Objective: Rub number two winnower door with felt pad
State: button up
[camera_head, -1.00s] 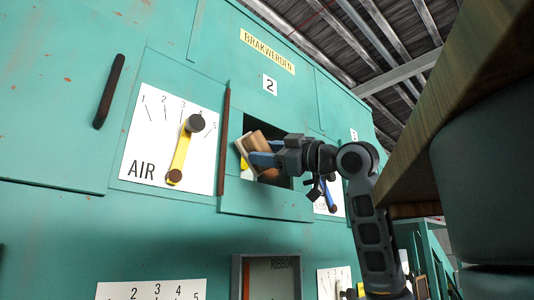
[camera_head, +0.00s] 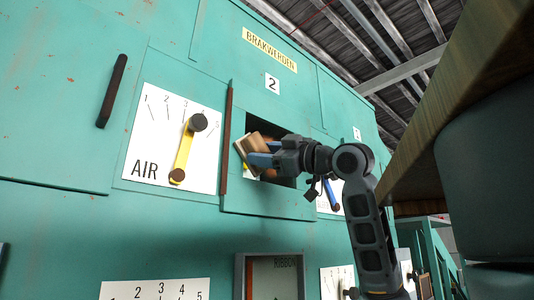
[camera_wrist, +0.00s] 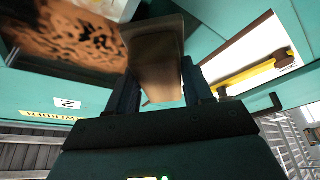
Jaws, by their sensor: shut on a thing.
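My gripper (camera_head: 262,156) is shut on the felt pad (camera_head: 248,147), a tan block with a paler face. It holds the pad tilted at the left side of a square dark opening (camera_head: 284,137) in the green number two winnower. A "2" plate (camera_head: 271,83) is above the opening. In the wrist view the felt pad (camera_wrist: 155,65) sits between the two fingers. I cannot tell whether the pad touches the winnower. A green panel (camera_head: 268,203) spans below the opening, and a thin brown upright strip (camera_head: 228,140) stands at its left. Which part is the door is unclear.
A white AIR dial (camera_head: 160,130) with a yellow lever (camera_head: 183,150) is left of the opening. A dark handle (camera_head: 112,90) is farther left. A blue lever (camera_head: 331,193) is close behind my wrist. A wooden edge (camera_head: 450,120) overhangs at right. Brown mottled material (camera_wrist: 75,40) shows inside.

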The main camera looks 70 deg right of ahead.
jog(key=shift+w, duration=0.1)
jog(key=shift+s+d+r+p, duration=1.2)
jog(key=shift+s+d, duration=2.7)
jog(key=shift+d, duration=2.65)
jog(key=shift+w+a+f+b, duration=0.1)
jog(key=shift+w+a+b, duration=0.25)
jog(key=shift+w+a, duration=1.4)
jog(key=shift+w+a+f+b, duration=0.1)
jog(key=shift+w+a+b, duration=0.55)
jog(key=shift+a, duration=1.95)
jog(key=shift+w+a+f+b, duration=0.1)
jog(key=shift+w+a, duration=1.5)
jog(key=shift+a, duration=0.55)
jog(key=shift+r+p, duration=0.65)
jog(key=shift+r, duration=0.2)
jog(key=shift+s+d, duration=0.6)
jog(key=shift+d, duration=0.25)
jog(key=shift+s+d, duration=0.55)
jog(key=shift+d, duration=0.25)
jog(key=s+d+p, duration=0.2)
jog(key=s+d, duration=0.3)
jog(key=d, duration=0.4)
jog(key=shift+s+d, duration=0.3)
jog(key=shift+d, duration=0.1)
